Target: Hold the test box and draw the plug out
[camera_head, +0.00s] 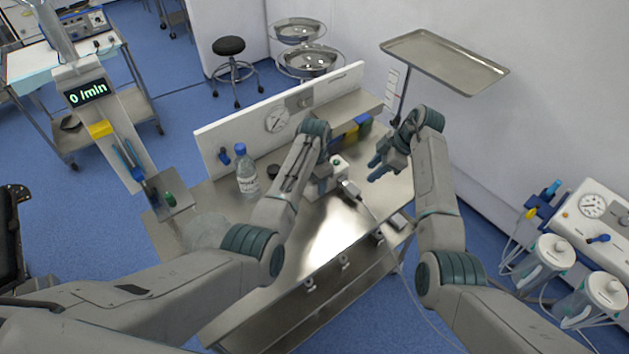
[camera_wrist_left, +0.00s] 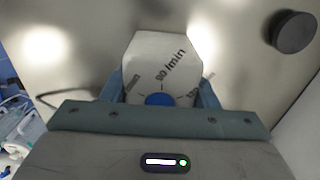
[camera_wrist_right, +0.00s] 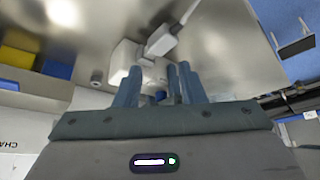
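The white test box (camera_head: 338,165) stands on the steel table under my left gripper (camera_head: 328,180). In the left wrist view the box (camera_wrist_left: 158,62) shows printed "/min" text and a blue knob, with a blue finger against each side. The pale plug (camera_head: 351,189) sits at the box's near right side, its cable running toward the table's front edge. Whether it is fully seated is unclear. My right gripper (camera_head: 376,168) is open and empty, right of the box. In the right wrist view the plug (camera_wrist_right: 161,42) and box (camera_wrist_right: 124,60) lie beyond the fingers.
A bottle (camera_head: 246,172) and a dark round object (camera_head: 273,170) stand left of the box. Yellow and blue blocks (camera_head: 350,134) are behind it, before the white back panel (camera_head: 277,119). The table's front middle is clear.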

